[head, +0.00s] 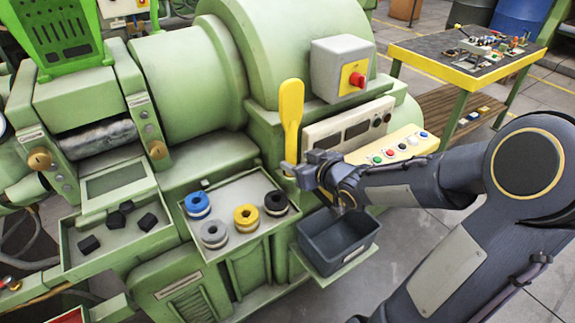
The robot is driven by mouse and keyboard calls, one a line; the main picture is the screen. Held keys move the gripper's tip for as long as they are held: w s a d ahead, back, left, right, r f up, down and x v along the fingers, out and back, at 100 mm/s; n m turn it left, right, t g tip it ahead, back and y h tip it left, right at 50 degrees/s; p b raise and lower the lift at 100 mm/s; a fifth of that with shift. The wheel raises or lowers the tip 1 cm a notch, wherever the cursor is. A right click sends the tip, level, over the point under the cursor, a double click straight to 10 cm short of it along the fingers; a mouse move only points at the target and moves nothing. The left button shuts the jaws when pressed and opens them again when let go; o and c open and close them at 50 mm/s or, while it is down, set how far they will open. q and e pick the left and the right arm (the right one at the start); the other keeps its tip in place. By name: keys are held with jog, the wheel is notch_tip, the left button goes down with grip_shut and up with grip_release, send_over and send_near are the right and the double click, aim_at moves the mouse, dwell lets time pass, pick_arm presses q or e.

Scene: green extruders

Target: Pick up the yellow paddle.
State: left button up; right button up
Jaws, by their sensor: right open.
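The yellow paddle (291,108) stands upright against the front of the green machine, its broad end up and its narrow handle down. My right gripper (294,168) is open at the lower end of the handle, with its fingers pointing left. The fingers partly cover the handle's bottom, so I cannot tell whether they touch it. My left gripper is not in view.
A tray (226,180) with several coloured rings lies left of my right gripper. A dark grey bin (338,243) sits just below it. A button panel (400,147) and a grey box with a red knob (342,68) are close by. A yellow-edged table (465,75) stands at right.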

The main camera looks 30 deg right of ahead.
aim_at(294, 160)
jog(key=x, duration=0.3)
jog(key=b+x, duration=0.1)
jog(key=shift+w+d+f, duration=0.3)
jog(key=shift+f, duration=0.15)
jog(key=shift+w+f, duration=0.1)
jog(key=shift+w, duration=0.25)
grip_shut()
